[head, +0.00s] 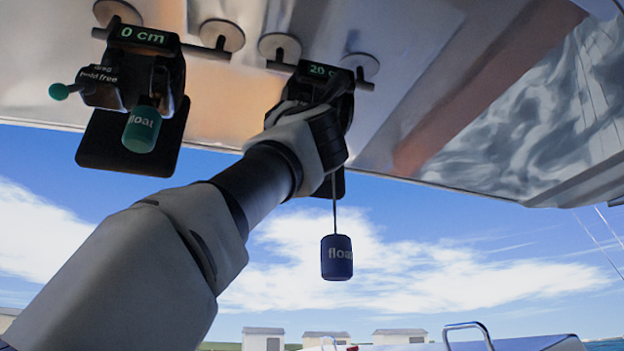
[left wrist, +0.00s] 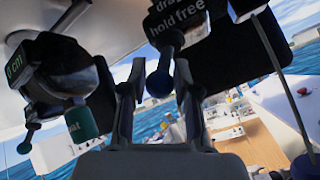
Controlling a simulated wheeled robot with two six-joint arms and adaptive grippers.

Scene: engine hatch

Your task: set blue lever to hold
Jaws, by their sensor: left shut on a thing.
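The blue lever (left wrist: 159,82) shows in the left wrist view as a dark blue ball on a dark stalk, under a label reading "hold free" with a partly cut word above. I cannot tell which setting it stands at. My left gripper (left wrist: 157,78) is shut on the blue lever, one finger on each side of the ball. In the head view my left gripper (head: 318,125) covers the lever and much of the right-hand unit (head: 343,98), whose display reads about 20 cm. A blue float (head: 337,258) hangs below on a cord. My right gripper is not in view.
At the left is a similar unit (head: 125,60) reading 0 cm, with a teal lever (head: 60,91) and a teal float (head: 142,130) held up close. Both units hang under a sloping metal panel (head: 460,60). Open air lies below the blue float.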

